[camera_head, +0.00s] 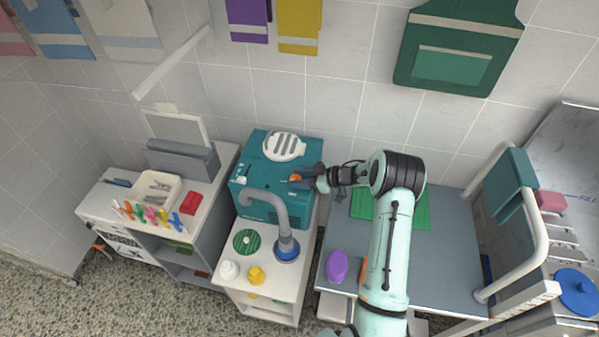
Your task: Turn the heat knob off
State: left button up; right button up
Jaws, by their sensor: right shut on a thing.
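A teal dryer box (257,172) with a white slatted vent (285,146) on top stands on a white cabinet by the wall. An orange knob (295,178) shows on the box's right part, partly hidden by my right gripper (301,180). My right gripper reaches in from the right and is shut on the orange knob. The knob's exact setting is too small to read. A grey hose (270,199) curves from the front of the box down to a blue-ringed base. My left gripper is not in view.
A grey-topped table (450,262) with a green mat (421,210) and a purple oval item (337,266) stands right of the box. A white bottle (229,270) and a yellow bottle (256,275) stand in front. A white cabinet with pegs and a basket (158,190) is at left.

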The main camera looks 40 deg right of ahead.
jog(key=n+g+y, duration=0.3)
jog(key=shift+w+d+n, duration=0.15)
jog(key=shift+w+n, duration=0.1)
jog(key=shift+n, duration=0.15)
jog(key=shift+w+n+g+y, duration=0.1)
jog(key=shift+n+g+y, duration=0.8)
jog(key=shift+n+g, duration=0.7)
jog(key=shift+g, duration=0.1)
jog(key=o, duration=1)
jog(key=shift+o, duration=0.2)
jog(key=shift+d+r, duration=0.1)
